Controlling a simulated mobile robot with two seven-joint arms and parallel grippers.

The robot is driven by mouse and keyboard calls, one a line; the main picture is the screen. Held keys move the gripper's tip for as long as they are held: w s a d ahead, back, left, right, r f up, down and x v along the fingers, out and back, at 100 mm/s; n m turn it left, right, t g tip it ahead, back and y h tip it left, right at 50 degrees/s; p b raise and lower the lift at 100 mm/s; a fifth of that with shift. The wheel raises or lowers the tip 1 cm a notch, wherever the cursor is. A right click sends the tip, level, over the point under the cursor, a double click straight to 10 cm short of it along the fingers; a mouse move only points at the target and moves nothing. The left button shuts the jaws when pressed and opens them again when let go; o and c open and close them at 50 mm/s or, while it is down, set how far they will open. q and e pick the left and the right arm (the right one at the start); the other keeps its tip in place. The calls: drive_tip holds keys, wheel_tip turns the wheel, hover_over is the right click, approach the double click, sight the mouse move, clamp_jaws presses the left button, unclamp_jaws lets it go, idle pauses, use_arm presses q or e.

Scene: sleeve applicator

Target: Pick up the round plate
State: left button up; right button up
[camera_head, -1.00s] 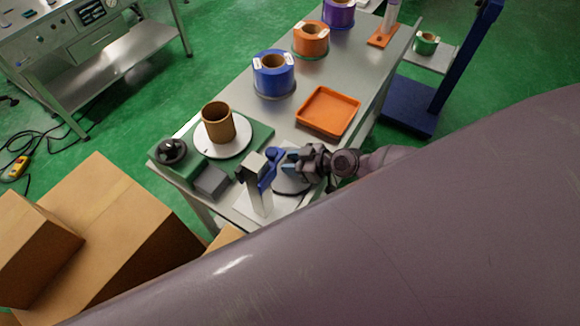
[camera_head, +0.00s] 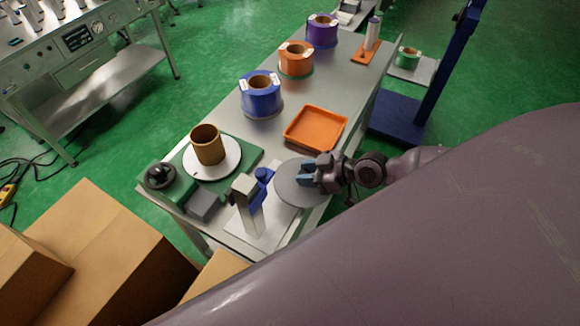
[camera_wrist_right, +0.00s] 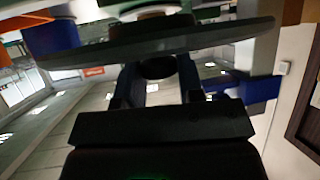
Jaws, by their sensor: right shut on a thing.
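The round plate (camera_head: 291,188) is a flat grey disc. In the head view it is beside the stand with the blue part, over the near right edge of the table. Whether the plate is clear of every surface is hard to tell. My left gripper is not in view.
The metal stand (camera_head: 247,200) with a blue part (camera_head: 264,176) is close to the plate's left. A green machine (camera_head: 228,172) carries a white disc and brown core (camera_head: 207,146). An orange tray (camera_head: 315,129) and a blue roll (camera_head: 261,95) stand behind. Cardboard boxes (camera_head: 95,250) are at left.

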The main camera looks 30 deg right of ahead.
drive_tip(key=s+d+b, duration=0.2)
drive_tip(key=s+d, duration=0.1)
drive_tip(key=shift+s+f, duration=0.2)
drive_tip(key=s+d+b, duration=0.4)
drive_tip(key=s+b, duration=0.1)
drive_tip(key=shift+d+r+b, duration=0.2)
drive_tip(key=shift+d+b, duration=0.05)
drive_tip(key=shift+b, duration=0.05)
